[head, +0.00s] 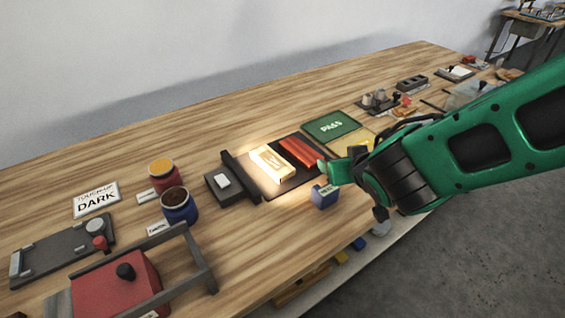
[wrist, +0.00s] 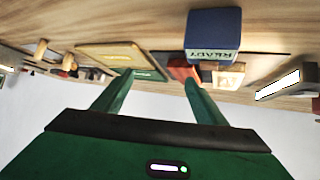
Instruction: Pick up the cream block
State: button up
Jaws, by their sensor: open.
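The cream block (head: 270,163) lies on a dark mat under a bright light, left of and next to a red block (head: 300,152). In the wrist view, which looks upside down, the cream block (wrist: 229,78) shows small and partly hidden behind the blue READY block. My gripper (head: 325,170) is at the right of the mat in the head view, beyond the red block from the cream one. In the wrist view my gripper (wrist: 159,80) has its two green fingers apart with nothing between the tips.
The blue READY block (head: 324,196) stands close by my gripper and the table's front edge. A dark fixture with a white piece (head: 222,180) stands left of the mat. A green PASS mat (head: 331,127) lies behind. Two paint jars (head: 178,207) stand further left.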

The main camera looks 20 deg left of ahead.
aim_at(273, 160)
jog(key=s+a+y, duration=0.1)
jog(key=a, duration=0.3)
jog(key=s+a+n+y, duration=0.1)
jog(key=s+a, duration=0.1)
jog(key=a, duration=0.2)
jog(key=s+a+n+y, duration=0.1)
jog(key=s+a, duration=0.1)
jog(key=a, duration=0.1)
jog(key=shift+s+a+f+y, duration=0.25)
jog(key=shift+a+y, duration=0.05)
jog(key=shift+a, duration=0.1)
jog(key=x, duration=0.4)
jog(key=shift+w+a, duration=0.1)
jog(key=shift+x, duration=3.05)
jog(key=shift+s+a+f, duration=0.15)
jog(key=shift+s, duration=0.1)
jog(key=shift+c, duration=0.3)
jog(key=c, duration=1.1)
